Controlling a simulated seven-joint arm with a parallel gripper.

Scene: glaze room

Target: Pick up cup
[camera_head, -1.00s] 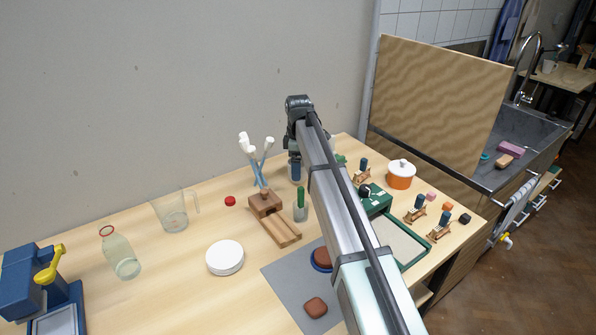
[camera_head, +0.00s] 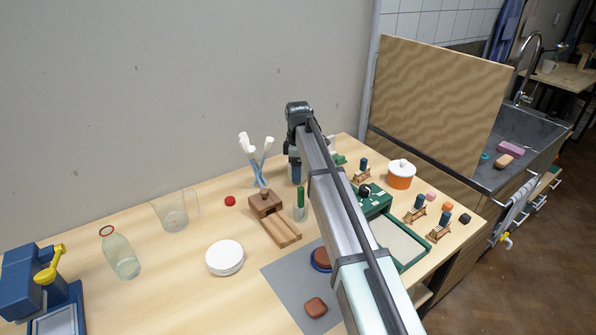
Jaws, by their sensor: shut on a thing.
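My gripper (camera_head: 295,164) is at the far side of the table, at the end of my arm, small in the view and partly hidden by the arm link. It is shut on a small blue-grey thing (camera_head: 296,175) that shows just below it. I cannot tell for sure whether this is the cup, or whether it touches the table. A clear jug-like cup with a handle (camera_head: 174,212) stands upright on the left part of the table, well apart from my gripper.
A clear holder with a green stick (camera_head: 301,207) stands just in front of my gripper. White-tipped tools (camera_head: 257,160) and a wooden block (camera_head: 265,204) are to its left. A green box (camera_head: 376,199) and an orange pot (camera_head: 401,175) are to the right.

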